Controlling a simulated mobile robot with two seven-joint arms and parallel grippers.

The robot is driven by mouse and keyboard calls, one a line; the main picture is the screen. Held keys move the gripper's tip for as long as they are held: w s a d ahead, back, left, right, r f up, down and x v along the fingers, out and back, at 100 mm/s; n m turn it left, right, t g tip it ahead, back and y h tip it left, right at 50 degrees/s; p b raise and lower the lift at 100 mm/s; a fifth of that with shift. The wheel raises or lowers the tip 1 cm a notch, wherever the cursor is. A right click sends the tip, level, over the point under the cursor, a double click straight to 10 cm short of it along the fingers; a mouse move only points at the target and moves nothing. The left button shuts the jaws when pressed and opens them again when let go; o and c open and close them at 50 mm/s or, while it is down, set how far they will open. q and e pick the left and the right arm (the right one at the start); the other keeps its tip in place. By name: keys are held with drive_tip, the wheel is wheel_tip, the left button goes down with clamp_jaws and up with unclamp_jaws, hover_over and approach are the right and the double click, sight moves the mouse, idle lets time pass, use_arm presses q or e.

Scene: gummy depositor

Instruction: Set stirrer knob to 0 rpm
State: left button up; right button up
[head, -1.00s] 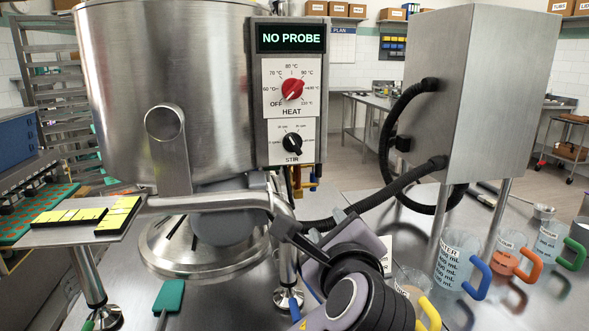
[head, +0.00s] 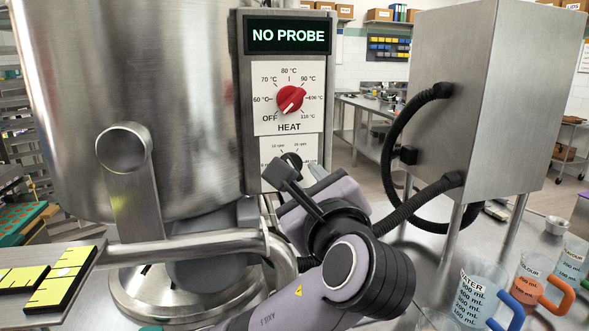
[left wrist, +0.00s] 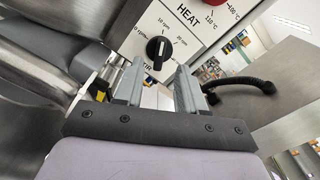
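The black stirrer knob (head: 291,160) sits on the white STIR dial (head: 270,150) below the red HEAT knob (head: 290,99). My left gripper (head: 314,172) is just below and in front of it and hides the lower part of the dial in the head view. In the left wrist view the whole knob (left wrist: 158,48) shows beyond the fingertips, with a short white mark on it; its exact setting is hard to read. The left fingers (left wrist: 159,72) are apart, with nothing between them, and do not appear to touch the knob. My right gripper is out of view.
The steel kettle (head: 140,90) stands left of the control panel, with a pipe (head: 190,248) below. A steel box (head: 475,100) with black hoses (head: 410,210) stands to the right. Measuring jugs (head: 478,290) are at the lower right. The display (head: 288,35) reads NO PROBE.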

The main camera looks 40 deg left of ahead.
use_arm(q)
drive_tip(key=x, duration=0.5)
clamp_jaws()
drive_tip(key=shift+f+n, duration=0.1)
drive_tip(key=shift+n, duration=0.3)
drive_tip(key=n, duration=1.1)
drive_tip(key=shift+a+f, duration=0.1)
drive_tip(key=shift+f, duration=0.1)
idle(0.3)
